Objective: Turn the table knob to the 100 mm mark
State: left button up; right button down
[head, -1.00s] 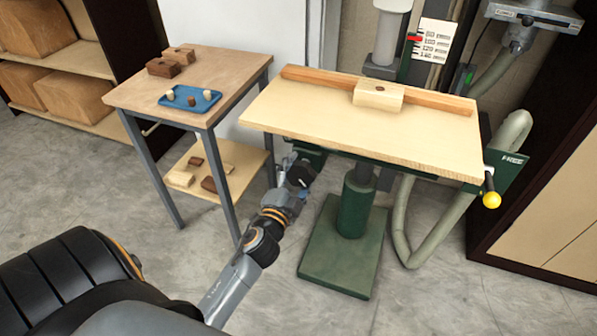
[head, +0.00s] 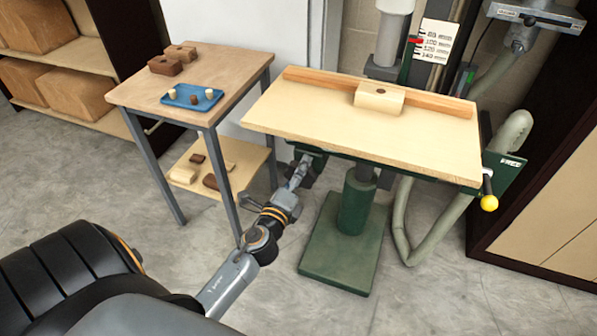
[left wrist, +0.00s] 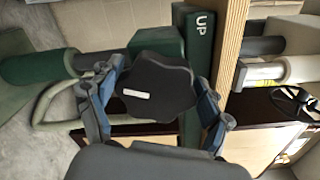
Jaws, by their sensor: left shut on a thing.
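The black lobed knob (left wrist: 155,88) has a white mark and fills the middle of the left wrist view. My left gripper (left wrist: 158,76) is shut on it, one blue-grey finger on each side. In the head view my left gripper (head: 302,170) is under the left front of the machine's wooden table (head: 400,145), where the knob is hard to make out. The white scale (head: 438,42) behind the table reads 80 to 140. Its red pointer (head: 415,41) stands close to the 100 mark; the exact reading is too small to tell. My right gripper is not in view.
A wooden block (head: 380,97) sits against the fence on the table. A yellow ball handle (head: 489,203) hangs at the right. A side table (head: 215,62) with a blue tray stands left of my arm. A green column and base (head: 340,255) stand below.

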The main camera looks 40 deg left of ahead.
pick_arm(q)
jog(key=shift+w+d+r+m+t, duration=0.1)
jog(key=shift+r+m+t, duration=0.05)
jog(key=shift+r+m, duration=0.25)
jog(key=shift+w+d+r+m+t, duration=0.1)
jog(key=shift+r+m+t, duration=0.05)
jog(key=shift+r+m, duration=0.2)
jog(key=o, duration=1.1)
jog(key=shift+d+f, duration=0.1)
jog(key=shift+s+f, duration=0.1)
jog(key=shift+f, duration=0.05)
jog(key=shift+s+d+f, duration=0.1)
jog(key=shift+s, duration=0.2)
jog(key=shift+a+v, duration=0.2)
jog(key=shift+v, duration=3.15)
jog(key=shift+s, duration=0.1)
